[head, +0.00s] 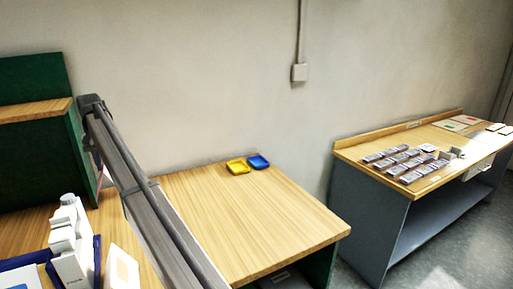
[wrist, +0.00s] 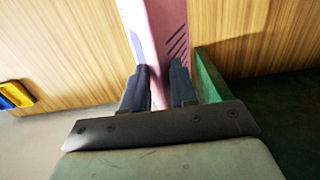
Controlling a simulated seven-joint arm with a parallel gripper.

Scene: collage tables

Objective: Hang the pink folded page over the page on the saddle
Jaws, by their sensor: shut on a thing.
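The pink folded page (wrist: 168,22) runs up from between my fingers to the top edge of the wrist view, with dark slanted stripes on its right side and a paler strip along its left. My gripper (wrist: 160,68) is shut on it, one dark finger on each side. In the head view my gripper and the page cannot be made out clearly. I cannot identify the saddle or the page on it in either view.
A green panel (wrist: 207,75) stands close right of my gripper. Wooden tabletop (head: 255,215) is mostly clear, with a yellow tray (head: 237,166) and a blue tray (head: 258,161) at its back edge. A second table (head: 440,150) at right holds rows of small items.

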